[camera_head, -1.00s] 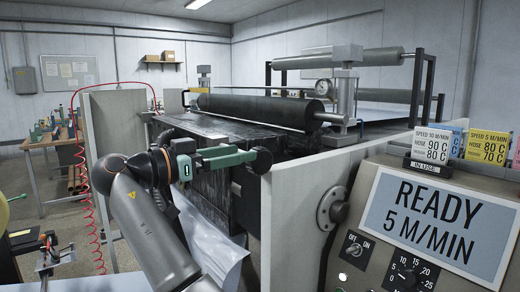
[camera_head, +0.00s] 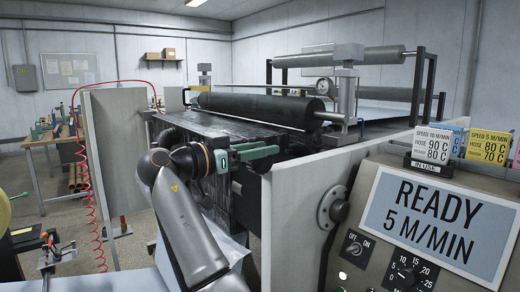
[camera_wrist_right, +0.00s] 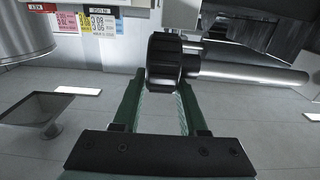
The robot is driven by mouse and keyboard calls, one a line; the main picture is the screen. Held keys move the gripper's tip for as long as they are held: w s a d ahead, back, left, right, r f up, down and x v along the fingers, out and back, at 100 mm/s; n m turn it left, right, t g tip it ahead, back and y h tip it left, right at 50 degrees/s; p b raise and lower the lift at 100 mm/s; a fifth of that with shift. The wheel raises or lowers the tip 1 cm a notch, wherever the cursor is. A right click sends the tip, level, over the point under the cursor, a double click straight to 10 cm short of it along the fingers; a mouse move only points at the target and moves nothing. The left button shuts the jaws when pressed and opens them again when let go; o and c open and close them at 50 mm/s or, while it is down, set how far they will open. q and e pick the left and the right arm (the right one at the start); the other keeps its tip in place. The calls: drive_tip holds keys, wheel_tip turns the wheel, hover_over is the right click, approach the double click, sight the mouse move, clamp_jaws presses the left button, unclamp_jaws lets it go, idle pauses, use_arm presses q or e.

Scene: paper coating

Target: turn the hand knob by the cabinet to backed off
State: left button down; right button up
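A black ribbed hand knob (camera_wrist_right: 164,62) sits on the end of a bright metal shaft in the right wrist view. My right gripper (camera_head: 266,153) reaches over the near end of the machine in the head view. In the wrist view its green fingers (camera_wrist_right: 160,92) are spread apart, with the knob just beyond or between their tips. I cannot tell whether they touch it. I cannot make out the knob clearly in the head view. The grey control cabinet (camera_head: 372,267) stands at the right. My left gripper is not in view.
A large black roller (camera_head: 260,109) lies across the machine behind the gripper. The cabinet carries a READY 5 M/MIN display (camera_head: 428,222) and setting cards (camera_head: 432,146). A grey side panel (camera_head: 292,215) stands right of my arm. A red coiled hose (camera_head: 92,205) hangs at left.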

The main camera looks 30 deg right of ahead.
sight(269, 157)
clamp_jaws()
drive_tip(key=shift+d+r+y+p, duration=0.1)
drive_tip(key=shift+r+y+p, duration=0.15)
drive_tip(key=shift+y+p, duration=0.45)
drive_tip(key=y+p, duration=0.2)
drive_tip(key=p, duration=0.2)
drive_tip(key=d+y+p, duration=0.1)
drive_tip(key=y+p, duration=0.2)
drive_tip(key=p, duration=0.1)
drive_tip(key=shift+w+d+f, duration=0.1)
drive_tip(key=shift+d, duration=0.05)
drive_tip(key=y, duration=0.1)
drive_tip(key=y+p, duration=0.1)
drive_tip(key=y, duration=0.1)
drive_tip(key=shift+d+f, duration=0.2)
drive_tip(key=shift+f, duration=0.2)
drive_tip(key=y, duration=0.3)
drive_tip(key=shift+d+f+g+y, duration=0.15)
drive_tip(key=shift+f+g+y, duration=0.15)
drive_tip(key=shift+f+g, duration=0.1)
drive_tip(key=shift+d+f+y, duration=0.1)
drive_tip(key=shift+f+y, duration=0.1)
drive_tip(key=shift+y, duration=0.65)
drive_tip(key=shift+d+f+y, duration=0.1)
drive_tip(key=shift+f+y, duration=0.1)
drive_tip(key=shift+y, duration=0.65)
